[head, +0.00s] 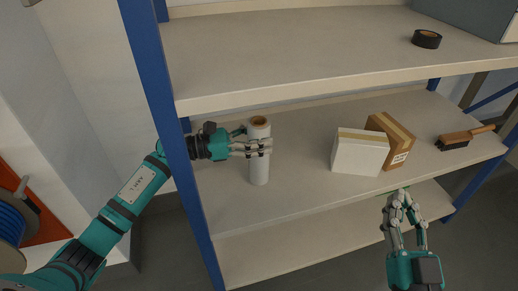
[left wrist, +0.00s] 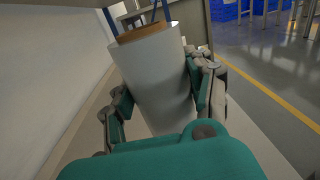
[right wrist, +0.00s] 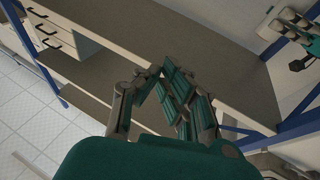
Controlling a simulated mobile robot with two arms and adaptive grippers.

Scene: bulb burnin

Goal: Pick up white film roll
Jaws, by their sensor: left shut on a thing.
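The white film roll (head: 259,168) stands upright on the middle shelf, near its left end, with a brown core showing at its top. My left gripper (head: 258,147) is shut around the upper half of the roll. In the left wrist view the roll (left wrist: 157,75) sits between the fingers of my left gripper (left wrist: 163,100). I cannot tell whether its base touches the shelf. My right gripper (head: 405,200) is empty, in front of the shelf edge at the right. In the right wrist view the fingers of my right gripper (right wrist: 160,80) look close together at the tips.
A white box (head: 359,152) and a brown cardboard box (head: 396,138) stand right of the roll. A brush (head: 463,138) lies farther right. Black tape (head: 426,39) lies on the upper shelf (head: 290,50). A blue post (head: 165,110) stands beside my left arm.

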